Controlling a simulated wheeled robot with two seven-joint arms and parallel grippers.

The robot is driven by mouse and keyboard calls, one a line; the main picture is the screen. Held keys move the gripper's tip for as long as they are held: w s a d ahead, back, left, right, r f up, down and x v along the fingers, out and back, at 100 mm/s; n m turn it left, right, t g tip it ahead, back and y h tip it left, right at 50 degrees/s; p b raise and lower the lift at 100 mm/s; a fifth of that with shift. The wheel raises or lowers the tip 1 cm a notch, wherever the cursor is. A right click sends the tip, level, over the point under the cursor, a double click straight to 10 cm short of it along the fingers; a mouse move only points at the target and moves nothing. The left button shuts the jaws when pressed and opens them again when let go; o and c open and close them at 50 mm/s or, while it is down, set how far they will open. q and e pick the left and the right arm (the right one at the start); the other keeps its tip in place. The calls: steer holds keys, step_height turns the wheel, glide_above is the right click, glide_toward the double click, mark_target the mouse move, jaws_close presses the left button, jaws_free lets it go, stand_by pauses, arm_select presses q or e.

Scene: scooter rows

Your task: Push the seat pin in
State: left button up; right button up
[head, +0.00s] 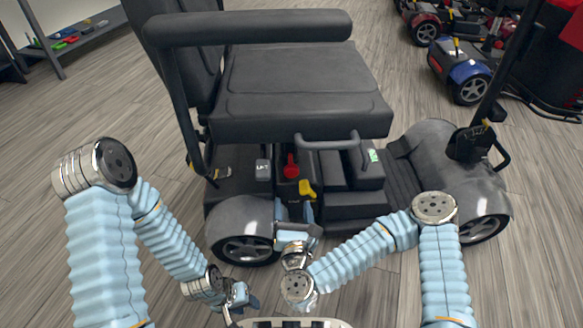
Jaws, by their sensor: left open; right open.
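A dark grey scooter stands in front of me, its black seat (305,85) above the rear body. Under the seat's front edge, a red knob (291,168) stands upright and a yellow knob (307,188) sits just below it. I cannot tell which of them is the seat pin, or how far in it is. My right gripper (295,212) is open, pointing at the scooter's near side just below the yellow knob; contact is unclear. My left gripper (243,302) is open and empty, low over the floor near the rear wheel (245,249).
A grey grab bar (328,142) juts out beside the seat, above the battery box (365,170). The tiller (492,100) rises at the right. More scooters, one with a blue body (462,68), stand at the back right.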

mark_target(292, 173)
steer(key=w, duration=1.3)
steer(key=shift+w+a+r+b, duration=0.1)
steer(key=shift+r+b, duration=0.15)
steer(key=shift+b, duration=0.1)
